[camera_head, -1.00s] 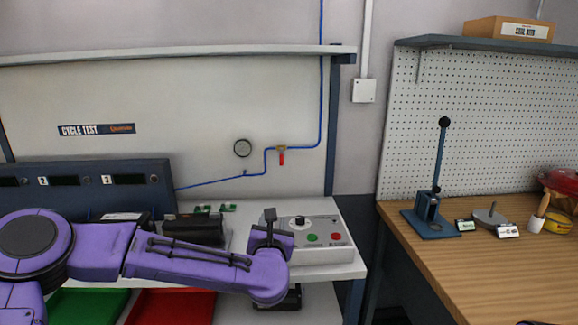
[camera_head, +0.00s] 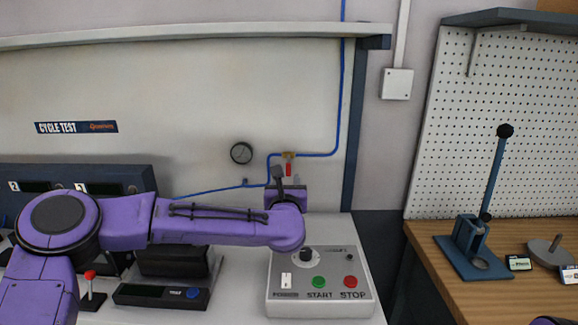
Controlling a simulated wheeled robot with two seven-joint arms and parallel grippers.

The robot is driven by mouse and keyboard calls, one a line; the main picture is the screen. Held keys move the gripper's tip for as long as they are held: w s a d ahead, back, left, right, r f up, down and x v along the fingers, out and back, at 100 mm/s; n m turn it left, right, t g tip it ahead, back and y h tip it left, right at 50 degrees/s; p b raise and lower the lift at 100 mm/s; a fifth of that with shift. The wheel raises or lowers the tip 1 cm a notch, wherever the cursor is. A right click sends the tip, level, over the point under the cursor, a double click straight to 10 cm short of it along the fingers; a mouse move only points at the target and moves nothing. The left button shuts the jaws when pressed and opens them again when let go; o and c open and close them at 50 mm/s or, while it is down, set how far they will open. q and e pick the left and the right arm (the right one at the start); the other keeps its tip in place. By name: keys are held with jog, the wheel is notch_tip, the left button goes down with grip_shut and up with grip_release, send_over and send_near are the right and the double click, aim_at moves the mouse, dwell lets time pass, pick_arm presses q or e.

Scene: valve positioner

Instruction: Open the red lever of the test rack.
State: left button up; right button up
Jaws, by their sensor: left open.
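The red lever (camera_head: 288,169) hangs straight down from a small brass valve (camera_head: 288,155) on the blue air line at the back panel of the test rack. My left arm reaches in from the left, and my left gripper (camera_head: 286,180) points at the panel just below the valve. It is open, with a dark finger at the left of the lever in the picture. The lever shows above the gripper; I cannot tell whether they touch or how much depth lies between them. My right gripper is out of view.
A control box (camera_head: 320,285) with START and STOP buttons stands below my left gripper. A round gauge (camera_head: 241,153) sits left of the valve. A red-knobbed toggle (camera_head: 90,276) stands at the lower left. A lever press (camera_head: 478,240) stands on the wooden bench (camera_head: 445,265).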

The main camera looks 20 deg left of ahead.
aim_at(288, 167)
pick_arm(q)
jog(key=p+x, duration=0.1)
jog(key=x, duration=0.6)
jog(key=shift+w+d+f+p, duration=0.15)
jog(key=shift+w+d+p, duration=0.05)
jog(key=shift+p, duration=0.2)
jog(key=shift+w+a, duration=0.15)
jog(key=shift+w, duration=0.05)
grip_shut()
